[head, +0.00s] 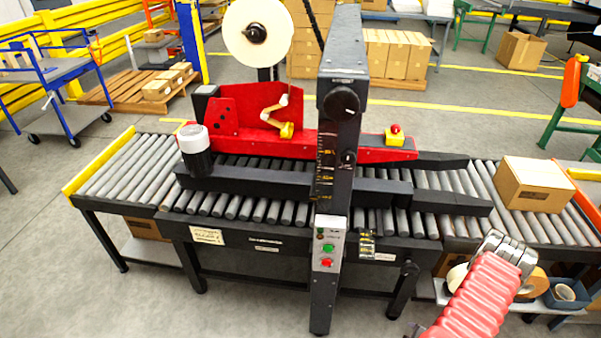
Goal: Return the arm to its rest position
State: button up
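My arm, in a red ribbed sleeve (478,300), rises from the bottom right of the head view. My gripper (508,246), grey metal, is at its upper end, in front of the right-hand roller conveyor. Its fingers appear bunched together, but I cannot tell whether they are open or shut. I see nothing clearly held in it. The arm and gripper hide part of the shelf under the conveyor.
A black and red machine (340,130) with a tall column stands over the roller conveyor (250,207). A cardboard box (535,184) sits on the rollers at right. A blue-grey bin (566,294) with a tape roll is near my gripper. Floor at lower left is clear.

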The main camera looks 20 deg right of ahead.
jog(key=w+a+r+m+g+y, duration=0.15)
jog(key=a+r+m, duration=0.25)
jog(key=r, duration=0.8)
jog(key=w+a+r+m+g, duration=0.3)
jog(key=r, duration=0.9)
jog(key=w+a+r+m+g+y, duration=0.15)
jog(key=a+r+m, duration=0.25)
jog(key=r, duration=0.9)
jog(key=s+a+r+n+t, duration=0.1)
jog(key=a+r+n+t, duration=0.2)
jog(key=a+r, duration=2.4)
notch_tip(320, 180, up, 3)
jog(key=t, duration=0.3)
jog(key=shift+s+a+n, duration=0.3)
jog(key=shift+s+a, duration=0.05)
jog(key=shift+r, duration=0.1)
